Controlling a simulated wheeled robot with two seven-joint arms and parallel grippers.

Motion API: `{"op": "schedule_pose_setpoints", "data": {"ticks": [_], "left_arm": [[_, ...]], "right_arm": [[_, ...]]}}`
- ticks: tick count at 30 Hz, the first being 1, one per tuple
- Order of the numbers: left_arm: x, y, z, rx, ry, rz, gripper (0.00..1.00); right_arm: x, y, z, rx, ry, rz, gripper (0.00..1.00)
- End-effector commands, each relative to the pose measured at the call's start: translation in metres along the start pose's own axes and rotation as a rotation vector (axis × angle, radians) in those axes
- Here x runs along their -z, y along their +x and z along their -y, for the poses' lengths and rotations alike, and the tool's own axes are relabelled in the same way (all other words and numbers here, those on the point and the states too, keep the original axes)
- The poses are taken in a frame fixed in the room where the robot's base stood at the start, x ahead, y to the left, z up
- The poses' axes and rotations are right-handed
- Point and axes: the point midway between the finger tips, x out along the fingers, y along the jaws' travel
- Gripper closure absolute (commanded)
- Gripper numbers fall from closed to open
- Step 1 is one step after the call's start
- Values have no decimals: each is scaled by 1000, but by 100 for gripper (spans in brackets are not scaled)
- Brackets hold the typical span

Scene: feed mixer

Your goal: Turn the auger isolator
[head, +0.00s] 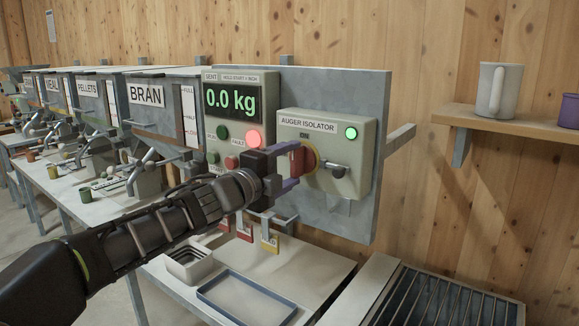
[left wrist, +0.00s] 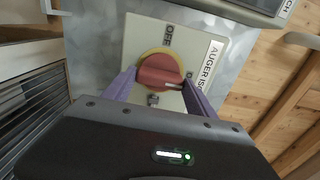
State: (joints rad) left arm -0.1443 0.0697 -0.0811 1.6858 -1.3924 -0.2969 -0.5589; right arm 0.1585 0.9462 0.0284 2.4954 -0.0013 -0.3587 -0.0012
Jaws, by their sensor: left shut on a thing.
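The auger isolator (head: 326,124) is a pale box on a grey metal panel, with a lit green lamp (head: 351,133) at its upper right. Its red knob (head: 297,158) has a yellow ring behind it. In the left wrist view the red knob (left wrist: 158,66) sits between the purple fingers, with "OFF" printed beyond its top. A pale mark on the knob lies at its lower right, near the right finger. My left gripper (head: 291,166), also in the left wrist view (left wrist: 159,78), is shut on the knob. My right gripper is not in view.
A grey lever or hasp (head: 338,170) sticks out beside the knob. A control box with a 0.0 kg display (head: 233,98) and a lit red lamp (head: 254,138) stands to the left. A tray (head: 246,298) and a slatted grate (head: 440,302) lie below. A mug (head: 498,90) stands on a shelf.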

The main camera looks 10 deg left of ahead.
Motion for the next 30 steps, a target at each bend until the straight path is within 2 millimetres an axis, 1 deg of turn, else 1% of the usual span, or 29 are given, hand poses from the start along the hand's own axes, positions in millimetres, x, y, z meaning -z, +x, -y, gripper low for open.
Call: {"op": "schedule_pose_setpoints", "data": {"ticks": [7,8,15,24,26,30], "left_arm": [[0,0,-2,-4,5,0,75],[0,0,-2,-4,6,0,32],[0,0,-1,-2,3,0,13],[0,-2,0,-1,2,0,13],[0,-6,0,0,2,1,13],[-1,-22,1,1,3,1,13]], "right_arm": [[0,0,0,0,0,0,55],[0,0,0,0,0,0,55],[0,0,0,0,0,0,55],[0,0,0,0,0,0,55],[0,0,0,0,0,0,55],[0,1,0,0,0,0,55]]}}
